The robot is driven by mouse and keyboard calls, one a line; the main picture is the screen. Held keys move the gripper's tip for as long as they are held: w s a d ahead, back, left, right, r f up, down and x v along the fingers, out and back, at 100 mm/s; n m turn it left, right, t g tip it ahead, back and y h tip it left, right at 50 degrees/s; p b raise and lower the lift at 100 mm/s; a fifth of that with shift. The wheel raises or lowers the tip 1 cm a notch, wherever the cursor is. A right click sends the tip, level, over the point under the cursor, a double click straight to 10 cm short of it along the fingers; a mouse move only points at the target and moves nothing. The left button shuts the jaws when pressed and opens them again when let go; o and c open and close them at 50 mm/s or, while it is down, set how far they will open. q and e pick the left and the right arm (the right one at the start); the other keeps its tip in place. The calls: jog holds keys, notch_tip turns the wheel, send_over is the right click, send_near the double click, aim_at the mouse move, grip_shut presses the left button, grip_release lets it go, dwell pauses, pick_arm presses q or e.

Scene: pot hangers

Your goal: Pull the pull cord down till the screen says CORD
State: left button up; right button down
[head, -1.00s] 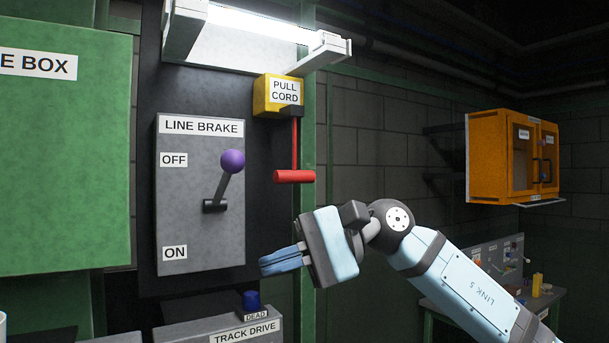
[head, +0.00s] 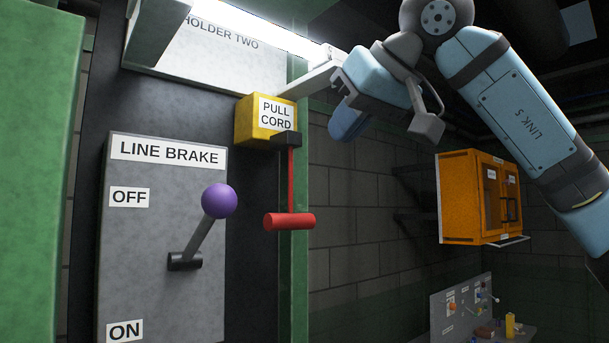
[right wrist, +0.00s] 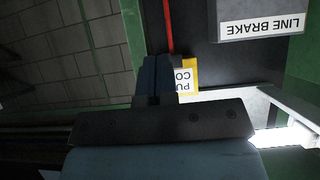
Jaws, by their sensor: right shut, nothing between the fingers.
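The pull cord is a red cord (head: 291,180) with a red crossbar handle (head: 289,221), hanging from a yellow box (head: 249,119) labelled PULL CORD. My right gripper (head: 347,124) is shut and empty, up and to the right of the handle in the head view, level with the yellow box and apart from the handle. In the right wrist view, turned upside down, its closed blue fingers (right wrist: 158,80) overlap the yellow box (right wrist: 191,65), and the red cord (right wrist: 168,28) shows beyond them. My left gripper is not in view. No screen reading CORD is in view.
A LINE BRAKE panel (head: 120,240) with a purple-knobbed lever (head: 218,201) stands left of the cord. A lit holder (head: 225,45) juts out above. A green post (head: 294,270) runs behind the handle. An orange cabinet (head: 460,200) hangs farther right. Space right of the handle is clear.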

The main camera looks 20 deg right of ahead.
jog(key=w+f, duration=0.1)
jog(key=p, duration=0.2)
send_over(290, 221)
jog(key=d, duration=0.2)
notch_tip(290, 221, down, 5)
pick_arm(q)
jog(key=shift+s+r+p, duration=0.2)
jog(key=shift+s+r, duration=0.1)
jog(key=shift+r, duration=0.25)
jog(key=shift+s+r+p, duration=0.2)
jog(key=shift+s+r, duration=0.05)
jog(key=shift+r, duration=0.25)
pick_arm(e)
notch_tip(290, 221, down, 3)
jog(key=shift+d+f, duration=0.1)
jog(key=shift+f, duration=0.05)
pick_arm(q)
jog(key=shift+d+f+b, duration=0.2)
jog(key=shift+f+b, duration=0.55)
jog(key=shift+b, duration=0.1)
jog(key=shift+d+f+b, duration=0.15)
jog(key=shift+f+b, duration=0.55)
jog(key=shift+b, duration=0.1)
pick_arm(e)
jog(key=shift+s+f, duration=0.2)
jog(key=shift+f, duration=2.2)
